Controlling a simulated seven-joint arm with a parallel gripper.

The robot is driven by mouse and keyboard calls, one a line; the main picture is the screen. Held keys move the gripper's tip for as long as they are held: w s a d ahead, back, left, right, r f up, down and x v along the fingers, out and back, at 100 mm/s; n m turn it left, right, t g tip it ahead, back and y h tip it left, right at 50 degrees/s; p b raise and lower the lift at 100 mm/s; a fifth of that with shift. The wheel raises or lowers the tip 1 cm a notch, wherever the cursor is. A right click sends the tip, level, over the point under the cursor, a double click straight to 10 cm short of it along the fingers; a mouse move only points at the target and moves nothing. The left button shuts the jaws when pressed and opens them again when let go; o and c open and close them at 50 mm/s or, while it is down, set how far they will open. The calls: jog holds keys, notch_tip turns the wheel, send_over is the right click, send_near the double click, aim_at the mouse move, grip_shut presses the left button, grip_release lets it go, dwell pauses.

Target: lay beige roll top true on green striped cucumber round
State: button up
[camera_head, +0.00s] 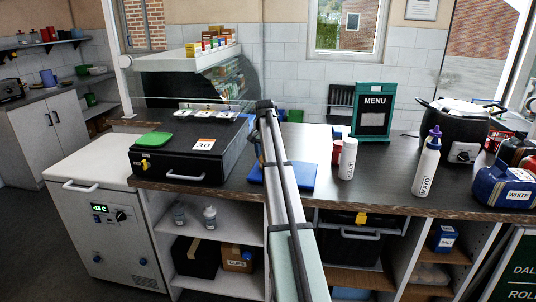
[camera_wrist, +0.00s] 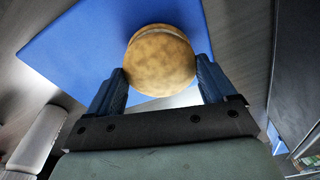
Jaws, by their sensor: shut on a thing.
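In the wrist view my gripper (camera_wrist: 161,72) has its two blue fingers closed on the sides of a round, golden-beige roll top (camera_wrist: 162,58). A thin curved seam or edge shows near the roll's far side. A blue board (camera_wrist: 75,45) lies below it; I cannot tell the height between them. In the head view the board (camera_head: 302,177) is on the dark counter, partly behind my arm, which also hides most of my gripper and the roll. The green striped cucumber round is not visible in either view; whatever is under the roll is hidden.
A white bottle (camera_head: 348,158) and a mayo bottle (camera_head: 427,165) stand right of the board. A menu sign (camera_head: 373,112) and a black pot (camera_head: 455,130) are behind. Counter between board and case is narrow.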

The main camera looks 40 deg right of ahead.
jog(key=o, duration=0.8)
jog(key=shift+o, duration=0.2)
notch_tip(320, 180, up, 14)
jog(key=a, duration=0.1)
jog(key=shift+s+a+f, duration=0.2)
jog(key=shift+s+a, duration=0.05)
jog(key=shift+s, duration=0.05)
